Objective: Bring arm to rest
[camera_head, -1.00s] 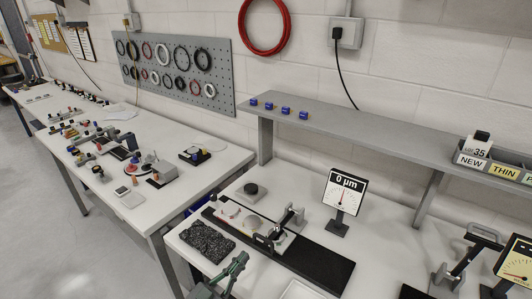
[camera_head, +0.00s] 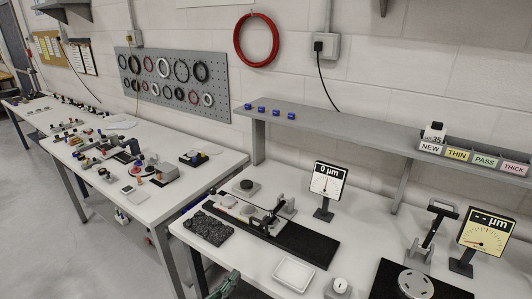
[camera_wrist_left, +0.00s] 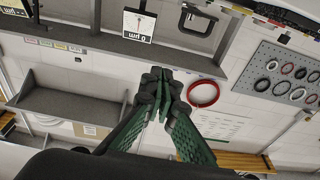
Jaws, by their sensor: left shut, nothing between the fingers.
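My left gripper (camera_head: 226,284) shows at the bottom edge of the head view, green-fingered, in front of the near bench's front edge. Its lower part is cut off by the frame. In the left wrist view its two fingers (camera_wrist_left: 160,88) meet at the tips with nothing between them. It touches no object that I can see. My right gripper is in neither view.
On the near bench are a black base plate with a clamp (camera_head: 297,243), a dark textured pad (camera_head: 208,228), a white tray (camera_head: 294,274) and a gauge display (camera_head: 327,184) reading 0 µm. A grey shelf (camera_head: 370,143) runs above. The floor (camera_head: 75,245) at left is clear.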

